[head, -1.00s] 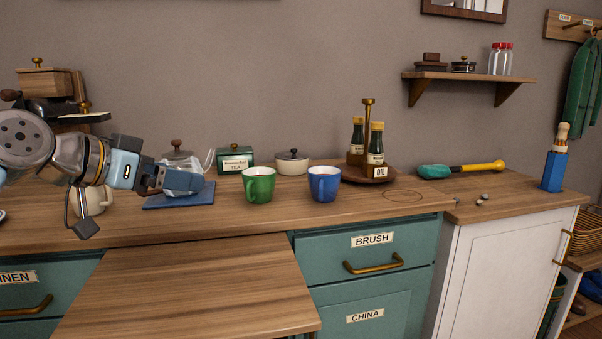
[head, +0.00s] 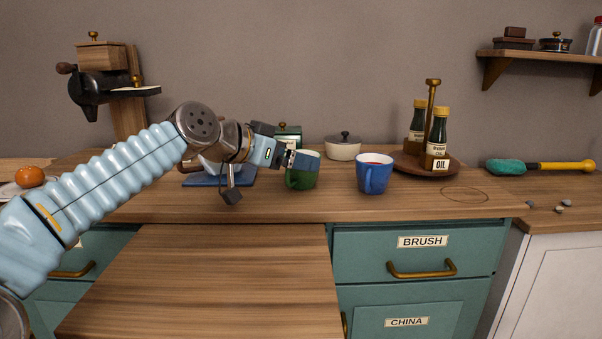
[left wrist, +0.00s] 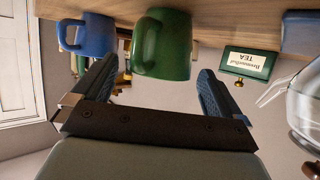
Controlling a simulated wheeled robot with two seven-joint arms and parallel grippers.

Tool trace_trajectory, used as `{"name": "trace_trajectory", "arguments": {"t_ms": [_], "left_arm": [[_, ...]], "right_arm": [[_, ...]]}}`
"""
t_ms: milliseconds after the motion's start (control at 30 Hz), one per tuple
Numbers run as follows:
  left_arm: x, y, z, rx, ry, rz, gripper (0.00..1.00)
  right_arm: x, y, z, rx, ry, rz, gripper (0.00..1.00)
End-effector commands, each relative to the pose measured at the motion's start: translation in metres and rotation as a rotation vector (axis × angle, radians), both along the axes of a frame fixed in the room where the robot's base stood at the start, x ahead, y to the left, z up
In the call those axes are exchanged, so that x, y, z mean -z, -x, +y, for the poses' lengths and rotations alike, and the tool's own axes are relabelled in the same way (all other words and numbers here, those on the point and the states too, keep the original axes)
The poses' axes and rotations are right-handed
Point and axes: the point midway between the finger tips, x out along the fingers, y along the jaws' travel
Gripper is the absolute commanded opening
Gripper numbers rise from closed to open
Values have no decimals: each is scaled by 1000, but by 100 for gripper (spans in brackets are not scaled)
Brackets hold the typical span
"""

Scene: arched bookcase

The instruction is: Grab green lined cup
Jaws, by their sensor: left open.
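The green cup (head: 301,175) stands upright on the wooden counter, left of a blue cup (head: 373,174). My left gripper (head: 291,160) is at the green cup's left side in the head view, partly in front of it. In the left wrist view the picture is upside down; the green cup (left wrist: 166,45) lies ahead, between and beyond the spread fingers of my left gripper (left wrist: 155,85). The gripper is open and does not hold the cup. The blue cup also shows in the left wrist view (left wrist: 95,34). My right gripper is out of view.
A green tea tin (head: 288,131) and a white lidded pot (head: 343,148) stand behind the cups. A glass kettle (left wrist: 304,100) is beside the tin. An oil bottle rack (head: 413,165) stands right. The counter in front of the cups is clear.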

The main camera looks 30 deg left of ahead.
Motion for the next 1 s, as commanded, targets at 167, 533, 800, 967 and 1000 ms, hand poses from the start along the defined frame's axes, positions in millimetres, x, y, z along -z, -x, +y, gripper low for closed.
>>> {"name": "trace_trajectory", "arguments": {"t_ms": [167, 533, 800, 967, 1000], "left_arm": [[11, -23, -8, 3, -1, 3, 100], [13, -28, -8, 1, 0, 0, 88], [14, -28, -8, 1, 0, 2, 46], [14, -28, -8, 1, 0, 2, 41], [14, -28, -8, 1, -1, 3, 41]], "right_arm": [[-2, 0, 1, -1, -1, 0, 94], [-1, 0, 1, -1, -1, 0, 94], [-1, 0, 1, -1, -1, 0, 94], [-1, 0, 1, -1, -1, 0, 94], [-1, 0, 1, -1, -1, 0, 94]]}}
